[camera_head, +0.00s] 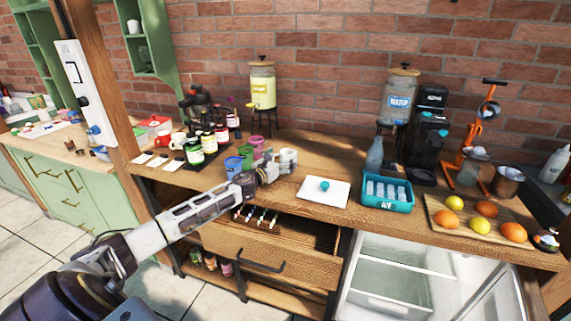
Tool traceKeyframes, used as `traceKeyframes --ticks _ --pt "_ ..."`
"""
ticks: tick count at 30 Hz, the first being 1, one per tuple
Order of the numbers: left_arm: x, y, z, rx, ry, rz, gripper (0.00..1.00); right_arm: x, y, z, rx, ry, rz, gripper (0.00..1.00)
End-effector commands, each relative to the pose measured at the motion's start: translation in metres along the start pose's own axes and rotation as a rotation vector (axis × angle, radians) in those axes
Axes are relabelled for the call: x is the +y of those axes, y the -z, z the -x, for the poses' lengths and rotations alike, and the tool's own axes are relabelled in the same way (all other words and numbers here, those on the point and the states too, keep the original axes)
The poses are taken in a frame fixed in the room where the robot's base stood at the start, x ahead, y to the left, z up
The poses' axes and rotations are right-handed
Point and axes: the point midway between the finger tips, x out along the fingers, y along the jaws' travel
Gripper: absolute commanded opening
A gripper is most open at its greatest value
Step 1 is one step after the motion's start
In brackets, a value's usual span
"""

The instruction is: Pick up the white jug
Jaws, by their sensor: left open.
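A small white vessel (289,156), which looks like the white jug, stands on the wooden counter (330,160) near its middle. My left arm reaches in from the lower left, and my left gripper (274,163) is open just left of the vessel. The fingers overlap its left side in the picture, so I cannot tell whether they touch it. Part of the vessel is hidden behind the gripper. My right gripper is not in this view.
Coloured cups (234,166) stand left of the gripper, with bottles (194,151) beyond. A white board (323,190) and teal bin (388,193) lie to the right. Below, a drawer (270,245) and the fridge (400,270) stand open. A yellow dispenser (262,84) stands behind.

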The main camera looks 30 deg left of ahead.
Motion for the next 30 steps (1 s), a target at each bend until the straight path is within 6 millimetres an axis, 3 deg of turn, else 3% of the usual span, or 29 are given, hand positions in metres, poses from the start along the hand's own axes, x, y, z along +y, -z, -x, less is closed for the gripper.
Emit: traceKeyframes --ticks 9,25,30 --pt "0.0001 0.0003 0.0002 0.000 0.000 0.000 0.93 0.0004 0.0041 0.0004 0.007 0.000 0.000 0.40" --pt "0.0003 0.0004 0.0002 0.001 -0.001 0.000 0.27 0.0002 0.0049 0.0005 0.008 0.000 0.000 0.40" --pt "0.0005 -0.0007 0.0001 -0.001 -0.001 0.000 0.26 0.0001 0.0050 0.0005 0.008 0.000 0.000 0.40"
